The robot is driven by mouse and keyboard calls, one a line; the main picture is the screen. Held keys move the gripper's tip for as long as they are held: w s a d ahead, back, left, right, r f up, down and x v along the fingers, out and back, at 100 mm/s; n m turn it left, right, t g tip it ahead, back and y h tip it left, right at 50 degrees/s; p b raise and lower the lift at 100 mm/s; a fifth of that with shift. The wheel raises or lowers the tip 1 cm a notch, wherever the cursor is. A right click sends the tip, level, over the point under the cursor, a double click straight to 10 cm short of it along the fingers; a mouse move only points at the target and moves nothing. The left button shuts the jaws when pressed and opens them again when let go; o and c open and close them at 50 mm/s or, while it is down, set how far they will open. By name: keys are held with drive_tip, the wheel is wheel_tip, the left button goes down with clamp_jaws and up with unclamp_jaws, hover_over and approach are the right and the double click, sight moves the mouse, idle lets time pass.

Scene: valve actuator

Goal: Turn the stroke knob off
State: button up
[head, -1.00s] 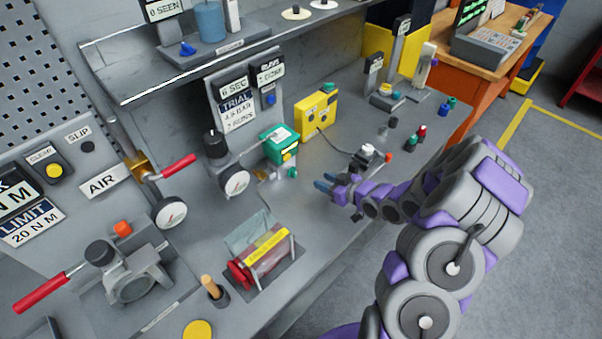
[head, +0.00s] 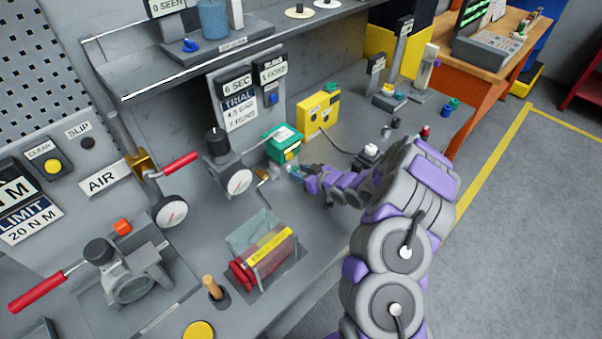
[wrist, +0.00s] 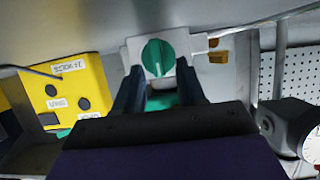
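A round green knob (wrist: 157,57) on a pale mount is at the top middle of the wrist view, with a raised bar standing roughly upright across its face. I cannot read a stroke label on it. My gripper (wrist: 160,80) is open, its two dark fingers pointing at the knob, one on each side of its lower part. Nothing is visibly clamped, and I cannot tell if the fingers touch it. In the head view my gripper (head: 298,171) is just below the green box (head: 283,140) and covers most of the knob.
A yellow box (head: 318,113) with a cable stands right of the green box; it also shows in the wrist view (wrist: 68,93). A pressure gauge (head: 238,182) and a red-handled lever (head: 180,166) are left. A clear-covered red part (head: 262,252) lies in front. A shelf (head: 190,75) overhangs behind.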

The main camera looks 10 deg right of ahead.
drive_tip(key=shift+c, duration=0.3)
clamp_jaws()
drive_tip(key=shift+d+r+p, duration=0.1)
drive_tip(key=shift+p, duration=0.3)
drive_tip(key=shift+w+d+r+m+y+p, duration=0.15)
drive_tip(key=shift+m+y+p, duration=0.15)
drive_tip(key=shift+p, duration=0.55)
drive_tip(key=p, duration=0.2)
drive_tip(key=m+p, duration=0.1)
drive_tip(key=p, duration=0.2)
drive_tip(key=shift+w+d+m+g+y, duration=0.1)
drive_tip(key=shift+d+m+g+y, duration=0.05)
drive_tip(key=shift+m+g+y, duration=0.2)
drive_tip(key=p, duration=0.1)
drive_tip(key=m+y+p, duration=0.1)
drive_tip(key=m+p, duration=0.1)
drive_tip(key=shift+w+d+f+g+y, duration=0.25)
drive_tip(key=shift+w+d+y, duration=0.05)
drive_tip(key=shift+y, duration=0.05)
drive_tip(key=shift+d+f+m+y, duration=0.1)
drive_tip(key=shift+f+m+y, duration=0.2)
drive_tip(key=shift+m, duration=0.35)
drive_tip(key=shift+w+f+m+g+y+b, duration=0.1)
drive_tip(key=shift+m+g+y+b, duration=0.35)
drive_tip(key=shift+m, duration=0.35)
drive_tip(key=shift+d, duration=0.1)
